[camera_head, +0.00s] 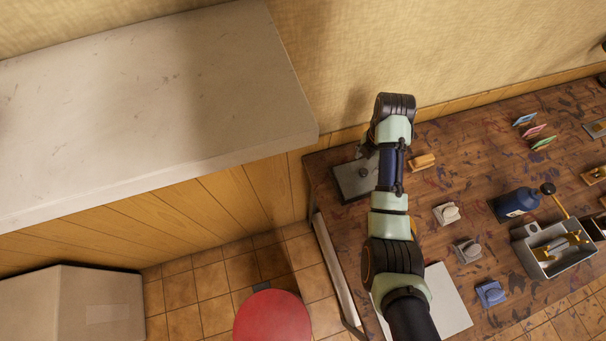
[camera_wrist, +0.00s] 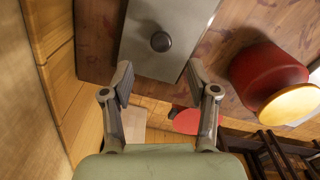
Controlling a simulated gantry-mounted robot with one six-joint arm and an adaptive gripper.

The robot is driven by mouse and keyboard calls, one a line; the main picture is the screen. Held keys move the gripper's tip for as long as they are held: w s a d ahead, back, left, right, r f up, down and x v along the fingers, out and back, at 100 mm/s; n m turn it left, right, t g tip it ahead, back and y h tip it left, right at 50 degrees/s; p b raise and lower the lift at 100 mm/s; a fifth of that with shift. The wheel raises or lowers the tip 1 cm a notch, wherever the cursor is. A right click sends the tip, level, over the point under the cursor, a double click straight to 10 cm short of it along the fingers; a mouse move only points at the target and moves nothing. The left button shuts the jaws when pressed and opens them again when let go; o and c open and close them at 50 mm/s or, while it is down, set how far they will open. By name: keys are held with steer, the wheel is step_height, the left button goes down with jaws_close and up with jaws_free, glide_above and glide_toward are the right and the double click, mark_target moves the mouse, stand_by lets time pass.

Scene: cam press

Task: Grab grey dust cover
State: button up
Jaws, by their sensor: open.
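A flat grey plate with a dark round knob (camera_wrist: 161,41), which looks like the grey dust cover (camera_wrist: 150,63), lies on the wooden table. It also shows in the head view (camera_head: 349,184) at the table's left end, partly hidden by my arm. My gripper (camera_wrist: 160,80) is open and empty above the plate. Its two fingers are spread on either side of the plate's near part in the wrist view, with the knob ahead between them. I cannot tell whether the fingers touch the plate. In the head view my arm mostly hides the gripper.
A red round piece with a pale wooden end (camera_wrist: 262,75) stands close right of the plate. Small white (camera_head: 447,213), grey (camera_head: 468,250) and blue (camera_head: 490,293) pieces, a blue bottle (camera_head: 515,204) and a metal tray (camera_head: 526,243) lie farther right. A red stool (camera_head: 272,318) stands below.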

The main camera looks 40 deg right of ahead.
mark_target(364, 172)
steer(key=shift+s+f, duration=0.15)
steer(key=shift+f, duration=0.05)
step_height(364, 172, down, 2)
steer(key=shift+s+d+f, duration=0.1)
steer(key=shift+s, duration=0.05)
steer(key=f+b, duration=0.1)
steer(key=f, duration=0.4)
steer(key=shift+w+f, duration=0.15)
steer(key=shift+w, duration=0.05)
jaws_close()
